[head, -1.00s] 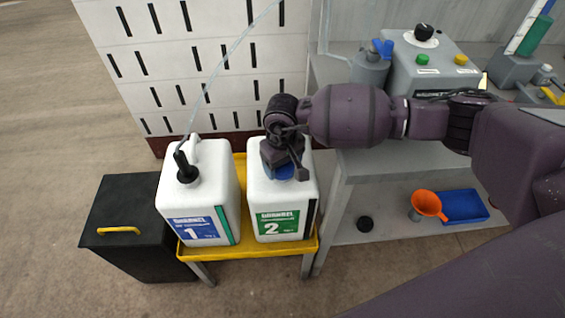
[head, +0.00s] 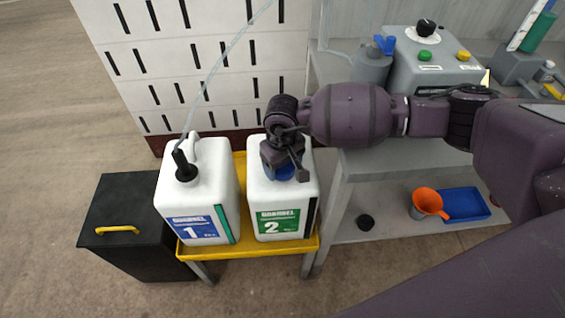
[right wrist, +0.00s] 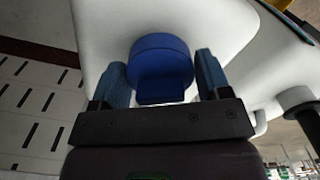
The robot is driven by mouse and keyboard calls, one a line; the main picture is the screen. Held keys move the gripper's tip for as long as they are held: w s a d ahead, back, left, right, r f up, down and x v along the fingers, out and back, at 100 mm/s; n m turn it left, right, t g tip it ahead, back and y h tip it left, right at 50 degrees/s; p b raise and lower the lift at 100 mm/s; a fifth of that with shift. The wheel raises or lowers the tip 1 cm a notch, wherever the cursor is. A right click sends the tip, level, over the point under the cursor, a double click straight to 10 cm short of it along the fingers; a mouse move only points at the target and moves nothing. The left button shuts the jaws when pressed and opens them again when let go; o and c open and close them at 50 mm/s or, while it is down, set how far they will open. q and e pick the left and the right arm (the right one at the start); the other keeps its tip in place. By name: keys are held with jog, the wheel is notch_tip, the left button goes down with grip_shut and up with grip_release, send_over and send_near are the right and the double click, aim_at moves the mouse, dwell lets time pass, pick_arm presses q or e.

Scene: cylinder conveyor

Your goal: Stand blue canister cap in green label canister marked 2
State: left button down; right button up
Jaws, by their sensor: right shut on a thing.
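The green label canister marked 2 (head: 278,222) is white and stands upright on a yellow tray. My right gripper (head: 286,170) points down at its top and covers the neck in the head view. It is shut on the blue canister cap (right wrist: 160,62), which sits between the blue finger pads in the right wrist view. A bit of the cap (head: 286,174) also shows below the gripper in the head view. The cap is at the canister's top; I cannot tell how deep it sits in the opening. My left gripper is not in view.
The blue label canister marked 1 (head: 192,228), with a black spout and tube, stands left on the yellow tray (head: 258,248). A black box (head: 118,258) is further left. A grey bench is at right; its lower shelf holds an orange funnel (head: 428,200), a blue tray (head: 468,205) and a black disc (head: 366,222).

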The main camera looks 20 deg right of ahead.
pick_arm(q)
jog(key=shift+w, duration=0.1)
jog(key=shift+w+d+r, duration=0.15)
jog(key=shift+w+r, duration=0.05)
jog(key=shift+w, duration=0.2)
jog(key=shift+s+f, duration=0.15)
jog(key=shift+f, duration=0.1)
pick_arm(e)
jog(key=shift+f, duration=0.2)
jog(key=o, duration=1)
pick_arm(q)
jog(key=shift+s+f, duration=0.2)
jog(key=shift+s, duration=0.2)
pick_arm(e)
jog(key=shift+o, duration=0.3)
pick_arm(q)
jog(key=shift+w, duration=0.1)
